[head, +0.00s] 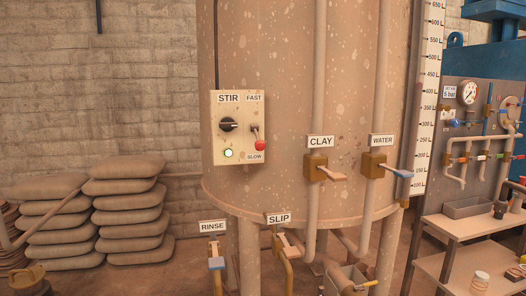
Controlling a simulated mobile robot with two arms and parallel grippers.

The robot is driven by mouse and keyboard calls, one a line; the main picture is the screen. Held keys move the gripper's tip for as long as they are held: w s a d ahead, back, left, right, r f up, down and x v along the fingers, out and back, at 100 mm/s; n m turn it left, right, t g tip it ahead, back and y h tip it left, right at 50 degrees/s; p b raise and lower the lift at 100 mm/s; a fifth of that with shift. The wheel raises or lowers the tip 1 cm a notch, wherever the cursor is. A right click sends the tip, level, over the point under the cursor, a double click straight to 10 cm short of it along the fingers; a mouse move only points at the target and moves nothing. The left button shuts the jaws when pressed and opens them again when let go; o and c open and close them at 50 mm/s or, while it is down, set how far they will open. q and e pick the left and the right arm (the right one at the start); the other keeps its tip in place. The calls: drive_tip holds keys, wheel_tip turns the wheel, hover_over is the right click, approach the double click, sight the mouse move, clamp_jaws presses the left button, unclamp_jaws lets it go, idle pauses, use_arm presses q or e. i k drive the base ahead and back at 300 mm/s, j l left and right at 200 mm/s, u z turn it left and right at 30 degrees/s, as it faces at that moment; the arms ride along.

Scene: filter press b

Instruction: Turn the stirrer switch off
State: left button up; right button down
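The stirrer panel, a cream box labelled STIR (240,150), is fixed to the front of a large speckled tan tank (285,60). It carries a black rotary switch (228,125) whose pointer lies roughly level. Below the switch a round lamp (228,154) glows pale green-white. To the right is a lever with a red knob (260,145); the knob is at the lower end, by the SLOW label, with FAST above. Neither of my grippers shows in the head view.
CLAY (317,167) and WATER (375,165) valves sit right of the panel. RINSE (216,262) and SLIP (287,244) valves stand below. Stacked sacks (125,210) lie at left, and a metal shelf (470,230) stands at right. The space before the panel looks clear.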

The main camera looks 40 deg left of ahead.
sight(227, 124)
drive_tip(key=u, duration=1.3)
